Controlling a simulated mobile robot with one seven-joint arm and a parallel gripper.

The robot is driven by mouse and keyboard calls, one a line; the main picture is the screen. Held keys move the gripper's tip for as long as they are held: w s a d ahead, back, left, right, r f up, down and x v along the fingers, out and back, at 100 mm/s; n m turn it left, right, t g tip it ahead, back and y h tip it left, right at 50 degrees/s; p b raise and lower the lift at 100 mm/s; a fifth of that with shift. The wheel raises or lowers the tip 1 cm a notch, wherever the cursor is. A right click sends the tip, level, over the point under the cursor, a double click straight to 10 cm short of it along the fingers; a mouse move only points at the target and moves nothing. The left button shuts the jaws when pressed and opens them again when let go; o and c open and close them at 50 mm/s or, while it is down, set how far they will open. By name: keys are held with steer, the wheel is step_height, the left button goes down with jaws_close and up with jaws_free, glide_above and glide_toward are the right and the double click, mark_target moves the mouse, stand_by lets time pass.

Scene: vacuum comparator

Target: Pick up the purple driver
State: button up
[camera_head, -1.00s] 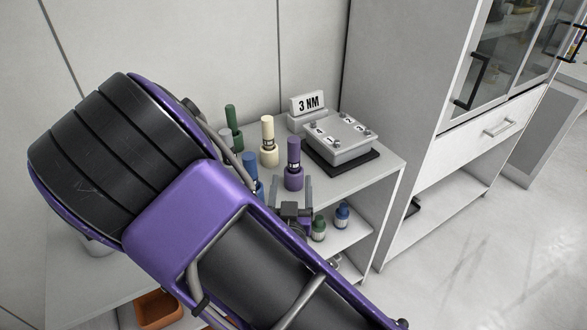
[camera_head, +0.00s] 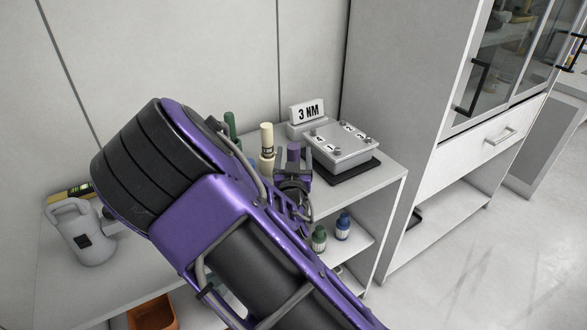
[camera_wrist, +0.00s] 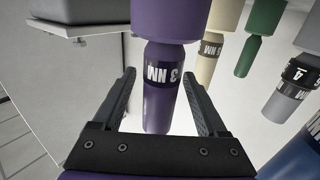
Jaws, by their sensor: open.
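The purple driver (camera_head: 293,153) stands upright on the white bench top, and its lower part is hidden behind my gripper in the head view. My gripper (camera_head: 292,182) is at the driver, on its near side. In the wrist view, the purple driver (camera_wrist: 158,80) appears inverted, with a dark band reading "3 NM". The two fingers of my gripper (camera_wrist: 158,76) are open, one on each side of the driver's narrower body. Gaps show between both fingers and the driver.
A cream driver (camera_head: 266,140) and a green driver (camera_head: 230,124) stand close by on the left. Grey (camera_wrist: 288,95) and blue (camera_wrist: 295,155) ones show in the wrist view. A numbered box (camera_head: 345,153) and a "3 NM" sign (camera_head: 307,111) are behind right. Small bottles (camera_head: 343,227) stand on the lower shelf.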

steer(key=shift+w, duration=0.55)
jaws_close()
